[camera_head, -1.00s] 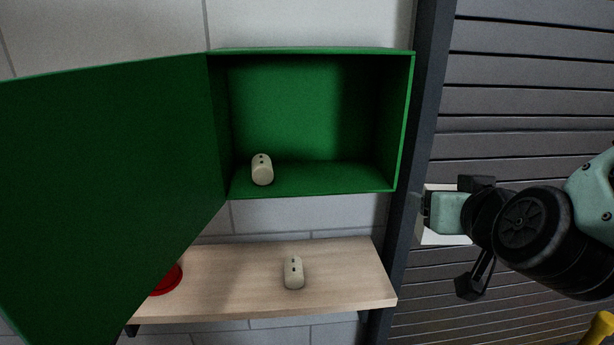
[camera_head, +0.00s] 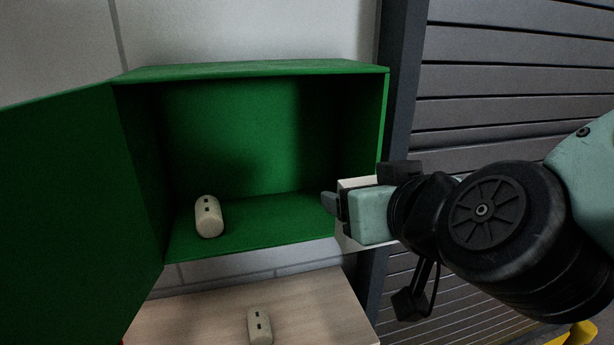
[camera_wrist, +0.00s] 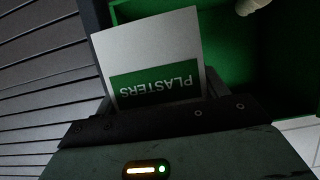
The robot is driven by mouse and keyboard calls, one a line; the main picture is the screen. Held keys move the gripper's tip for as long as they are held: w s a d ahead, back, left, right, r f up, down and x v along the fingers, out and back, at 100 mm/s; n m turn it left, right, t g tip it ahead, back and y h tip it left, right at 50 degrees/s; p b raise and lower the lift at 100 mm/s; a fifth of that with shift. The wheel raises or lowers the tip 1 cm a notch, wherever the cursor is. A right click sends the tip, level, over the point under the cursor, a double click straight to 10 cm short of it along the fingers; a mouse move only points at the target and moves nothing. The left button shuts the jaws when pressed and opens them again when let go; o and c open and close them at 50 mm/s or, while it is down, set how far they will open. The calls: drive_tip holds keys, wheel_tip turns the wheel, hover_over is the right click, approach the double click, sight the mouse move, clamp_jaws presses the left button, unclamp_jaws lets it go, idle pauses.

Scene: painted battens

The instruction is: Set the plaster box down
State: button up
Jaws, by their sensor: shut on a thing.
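My gripper (camera_head: 341,207) is shut on the plaster box (camera_wrist: 149,55), a white box with a green panel reading "PLASTERS", upside down in the wrist view. In the head view the plaster box (camera_head: 352,183) is mostly hidden behind my gripper; only white parts show above and below it. My gripper and the box are at the right front edge of an open green cabinet (camera_head: 386,115). I cannot tell whether the box is inside the cabinet's opening or touches its edge.
A pale cylinder with dark spots (camera_head: 209,217) stands on the cabinet floor at the left. The cabinet door (camera_head: 75,200) hangs open to the left. A wooden shelf (camera_head: 200,314) below carries another pale cylinder (camera_head: 260,327). The cabinet's middle and right floor looks clear.

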drive_tip(key=w, duration=0.1)
drive_tip(key=w+p, duration=0.2)
drive_tip(key=shift+a+r, duration=0.35)
drive_tip(key=shift+a, duration=0.05)
drive_tip(key=w+a+p, duration=0.4)
drive_tip(key=w+p, duration=0.9)
drive_tip(key=shift+d+f+p, duration=0.1)
drive_tip(key=shift+f+p, duration=1.45)
drive_tip(key=shift+f, duration=1.9)
drive_tip(key=shift+w+f+p, duration=0.15)
drive_tip(key=shift+f+p, duration=0.1)
drive_tip(key=shift+p, duration=0.35)
drive_tip(key=shift+f, duration=0.15)
